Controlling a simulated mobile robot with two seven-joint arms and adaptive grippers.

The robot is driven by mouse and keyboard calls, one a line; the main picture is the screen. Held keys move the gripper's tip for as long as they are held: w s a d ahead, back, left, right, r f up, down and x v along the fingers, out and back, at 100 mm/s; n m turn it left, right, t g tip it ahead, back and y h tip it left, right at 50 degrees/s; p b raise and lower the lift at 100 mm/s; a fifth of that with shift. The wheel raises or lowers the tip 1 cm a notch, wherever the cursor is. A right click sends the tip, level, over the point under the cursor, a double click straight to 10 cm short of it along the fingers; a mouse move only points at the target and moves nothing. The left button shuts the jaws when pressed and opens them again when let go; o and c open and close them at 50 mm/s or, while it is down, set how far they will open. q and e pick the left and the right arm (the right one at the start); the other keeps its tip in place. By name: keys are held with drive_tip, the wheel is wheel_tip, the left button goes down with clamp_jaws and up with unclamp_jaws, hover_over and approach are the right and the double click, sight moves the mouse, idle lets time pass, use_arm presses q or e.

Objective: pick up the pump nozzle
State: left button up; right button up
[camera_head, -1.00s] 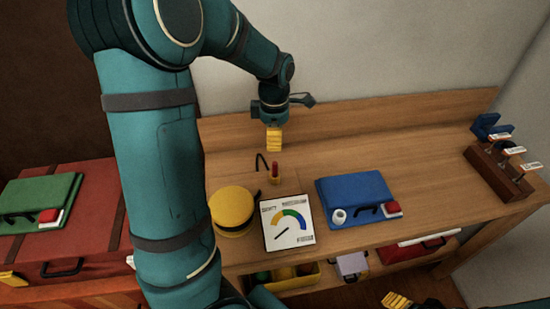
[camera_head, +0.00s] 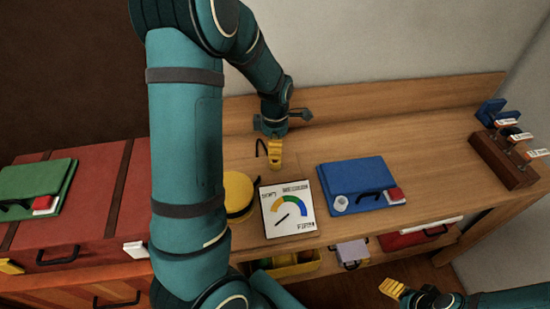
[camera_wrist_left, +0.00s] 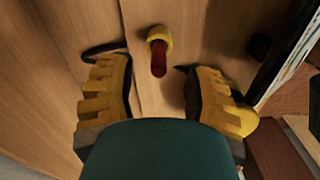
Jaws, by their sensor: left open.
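What looks like the pump nozzle is a small red piece with a yellow ring (camera_wrist_left: 159,38), standing on the wooden bench (camera_wrist_left: 50,50) in the left wrist view. My left gripper is open, its yellow fingers (camera_wrist_left: 165,98) spread on either side of it, with the red part between them and no contact visible. In the head view the left gripper (camera_head: 275,162) is low over the bench and hides the nozzle. A thin black bent hose or hook (camera_wrist_left: 103,49) lies beside the left finger. My right gripper (camera_head: 392,289) shows at the lower right; its opening is unclear.
A yellow round case (camera_head: 238,192) and a white gauge panel (camera_head: 290,210) stand close in front of the left gripper. A blue folder (camera_head: 355,178) lies to the right, a wooden rack (camera_head: 502,160) farther right. The bench between folder and rack is clear.

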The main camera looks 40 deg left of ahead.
use_arm(q)
wheel_tip(320, 180, down, 3)
drive_tip(key=shift+w+f, duration=0.1)
clamp_jaws()
idle(0.4)
